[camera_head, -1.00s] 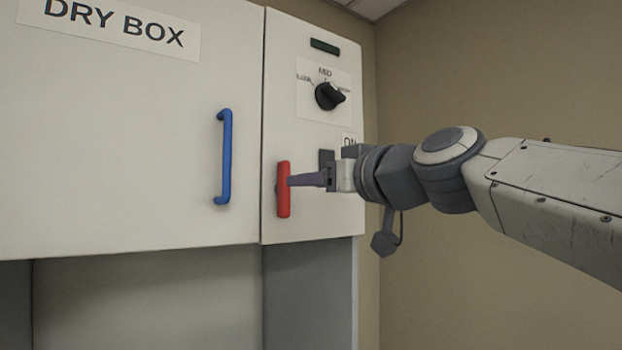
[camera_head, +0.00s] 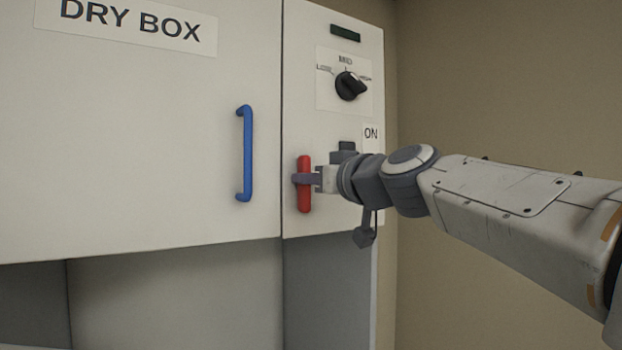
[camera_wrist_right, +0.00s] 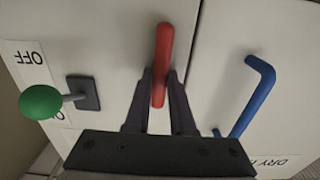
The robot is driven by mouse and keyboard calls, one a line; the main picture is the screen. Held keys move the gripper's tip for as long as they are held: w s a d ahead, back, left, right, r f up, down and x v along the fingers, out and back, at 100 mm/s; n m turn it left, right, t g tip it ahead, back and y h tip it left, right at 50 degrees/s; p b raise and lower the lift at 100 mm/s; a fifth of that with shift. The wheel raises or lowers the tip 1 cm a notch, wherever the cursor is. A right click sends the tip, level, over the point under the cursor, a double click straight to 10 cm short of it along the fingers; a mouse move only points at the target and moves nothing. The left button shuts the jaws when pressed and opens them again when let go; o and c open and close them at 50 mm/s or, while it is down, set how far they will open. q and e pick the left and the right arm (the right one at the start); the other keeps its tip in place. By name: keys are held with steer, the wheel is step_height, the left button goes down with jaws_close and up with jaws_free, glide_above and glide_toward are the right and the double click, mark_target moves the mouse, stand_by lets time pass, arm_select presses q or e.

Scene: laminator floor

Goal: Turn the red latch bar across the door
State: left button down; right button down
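The red latch bar (camera_head: 304,205) stands upright on the narrow right-hand panel (camera_head: 325,120), beside the seam with the wide door (camera_head: 150,140). The bar does not cross the seam. My right gripper (camera_head: 304,179) reaches it from the right, its fingers around the bar's middle. In the right wrist view, the two fingers (camera_wrist_right: 161,85) lie on either side of the red bar (camera_wrist_right: 163,45), with no clear gap at the tips. The gripper looks shut on it. My left gripper is not in view.
A blue handle (camera_head: 247,155) is on the door, left of the bar. A black dial (camera_head: 350,86) is above the gripper. A green-knobbed lever (camera_wrist_right: 42,102) with an OFF label (camera_wrist_right: 30,70) shows close to the gripper in the wrist view.

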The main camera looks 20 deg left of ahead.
steer(key=shift+m, duration=0.4)
steer(key=m, duration=1.1)
steer(key=f+m+b, duration=0.1)
steer(key=m, duration=0.5)
steer(key=shift+w+d, duration=0.35)
steer(key=shift+w, duration=0.05)
stand_by(0.3)
steer(key=c, duration=0.8)
jaws_free()
steer(key=shift+o, duration=0.2)
steer(key=b+v, duration=0.4)
steer(key=v, duration=0.6)
steer(key=shift+d, duration=0.2)
